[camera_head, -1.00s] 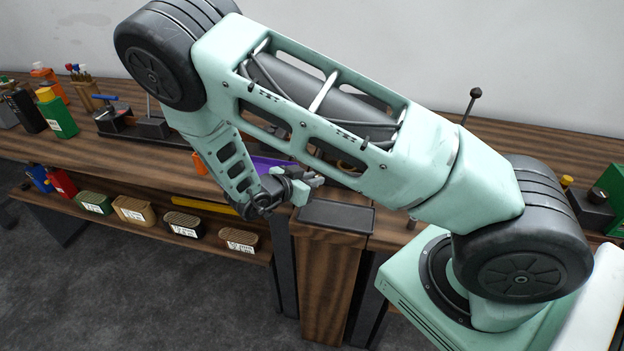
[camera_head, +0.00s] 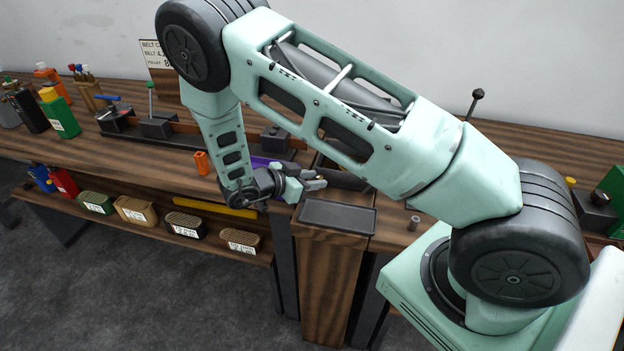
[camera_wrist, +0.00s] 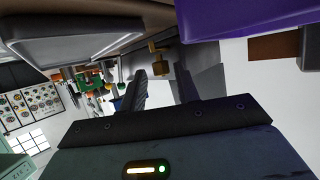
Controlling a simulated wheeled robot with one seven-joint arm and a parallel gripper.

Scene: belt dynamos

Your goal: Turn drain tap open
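My gripper (camera_head: 316,180) is in front of the purple object (camera_head: 266,163), just behind the dark tray (camera_head: 338,214). In the wrist view its two dark fingers (camera_wrist: 163,88) stand apart, with nothing between them. A small brass-coloured fitting (camera_wrist: 159,62) shows a little beyond the fingertips, apart from them; it may be the drain tap, but I cannot tell its setting. The purple object (camera_wrist: 250,15) also fills the top right of the wrist view. I cannot make out the tap in the head view, where my arm covers part of the bench.
A small orange block (camera_head: 201,162) stands left of my gripper. Vice-like tools (camera_head: 152,124) and a green bottle (camera_head: 59,115) are farther left.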

